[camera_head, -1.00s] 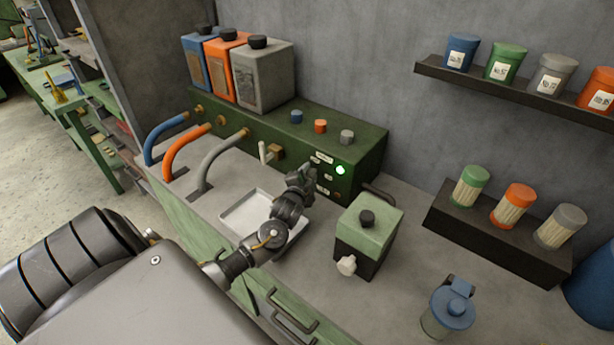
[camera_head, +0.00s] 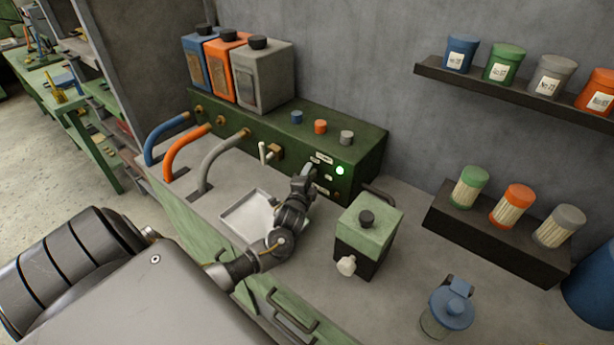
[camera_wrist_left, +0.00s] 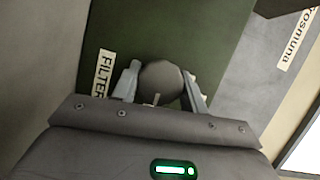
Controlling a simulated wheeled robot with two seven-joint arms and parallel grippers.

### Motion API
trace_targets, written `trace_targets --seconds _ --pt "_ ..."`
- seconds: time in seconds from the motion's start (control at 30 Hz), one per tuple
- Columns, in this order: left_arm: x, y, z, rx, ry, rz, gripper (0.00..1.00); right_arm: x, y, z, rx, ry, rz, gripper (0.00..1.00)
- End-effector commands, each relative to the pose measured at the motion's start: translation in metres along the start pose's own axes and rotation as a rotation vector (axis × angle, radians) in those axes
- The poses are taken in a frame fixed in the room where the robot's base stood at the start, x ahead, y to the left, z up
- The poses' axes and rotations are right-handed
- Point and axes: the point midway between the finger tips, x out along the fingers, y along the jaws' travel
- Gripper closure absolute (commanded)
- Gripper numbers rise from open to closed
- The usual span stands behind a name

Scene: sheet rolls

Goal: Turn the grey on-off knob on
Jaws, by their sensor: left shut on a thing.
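My left gripper (camera_head: 308,172) is at the front face of the green machine (camera_head: 365,155), left of its lit green lamp (camera_head: 340,170). In the left wrist view, the fingers of the left gripper (camera_wrist_left: 163,76) are shut on a round grey knob (camera_wrist_left: 160,80), one finger on each side. In the head view the knob is hidden behind the gripper. I cannot read the knob's setting. My right gripper is not in view.
A white tray (camera_head: 236,222) lies below my left wrist. Blue, orange and grey hoses (camera_head: 222,150) bend down from the machine at left.

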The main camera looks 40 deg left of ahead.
Motion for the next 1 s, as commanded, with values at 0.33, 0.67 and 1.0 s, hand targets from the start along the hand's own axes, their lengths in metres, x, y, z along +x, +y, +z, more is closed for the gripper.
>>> trace_targets --seconds 0.33,0.67,1.0 --pt "0.000 0.000 0.000 0.001 0.001 0.000 0.38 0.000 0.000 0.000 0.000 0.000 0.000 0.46" --pt "-0.002 0.001 0.000 0.000 0.000 0.001 0.35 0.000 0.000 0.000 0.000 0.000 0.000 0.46" --pt "-0.056 0.003 0.000 -0.003 0.002 0.002 0.35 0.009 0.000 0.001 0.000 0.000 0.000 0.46"
